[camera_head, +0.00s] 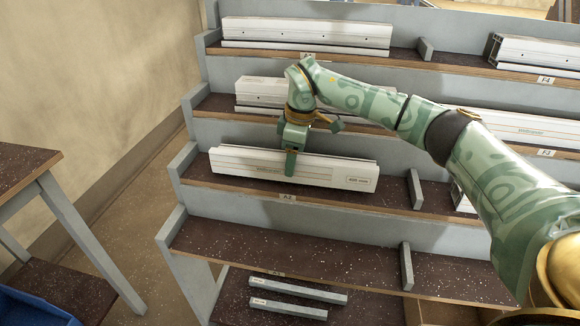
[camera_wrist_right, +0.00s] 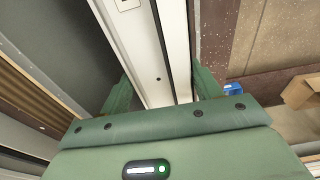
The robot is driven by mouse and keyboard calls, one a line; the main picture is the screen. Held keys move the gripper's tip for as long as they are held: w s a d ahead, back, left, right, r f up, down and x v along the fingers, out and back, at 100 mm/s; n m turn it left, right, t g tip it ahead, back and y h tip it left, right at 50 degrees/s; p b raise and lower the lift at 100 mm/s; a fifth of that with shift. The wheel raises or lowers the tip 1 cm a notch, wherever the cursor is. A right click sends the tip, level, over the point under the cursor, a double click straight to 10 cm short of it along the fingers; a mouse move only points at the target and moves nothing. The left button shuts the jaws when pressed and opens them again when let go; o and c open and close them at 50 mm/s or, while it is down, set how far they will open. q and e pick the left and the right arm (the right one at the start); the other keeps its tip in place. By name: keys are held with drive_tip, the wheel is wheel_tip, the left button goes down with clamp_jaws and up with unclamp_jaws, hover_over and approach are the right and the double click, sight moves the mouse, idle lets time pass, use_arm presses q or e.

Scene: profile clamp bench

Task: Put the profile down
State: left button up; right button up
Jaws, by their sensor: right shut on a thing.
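My right gripper (camera_head: 290,165) is shut on a long white profile (camera_head: 330,172), near its middle. The profile lies lengthwise along the shelf (camera_head: 215,181) labelled A2, left of a grey divider (camera_head: 415,189). It looks level and at or very close to the shelf surface; I cannot tell whether it touches. In the right wrist view my gripper fingers (camera_wrist_right: 163,88) stand on either side of the profile (camera_wrist_right: 150,40). My left gripper is not in view.
More white profiles lie on the shelf above (camera_head: 250,85) and on the top shelf (camera_head: 305,32). The shelf below (camera_head: 300,250) is bare. Two grey bars (camera_head: 297,290) lie lower down. A dark-topped table (camera_head: 20,165) stands at the left.

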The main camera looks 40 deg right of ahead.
wheel_tip(320, 180, down, 2)
drive_tip(key=shift+w+f, duration=0.1)
drive_tip(key=shift+r, duration=0.35)
drive_tip(key=o, duration=1)
drive_tip(key=shift+f, duration=0.2)
drive_tip(key=shift+o, duration=0.2)
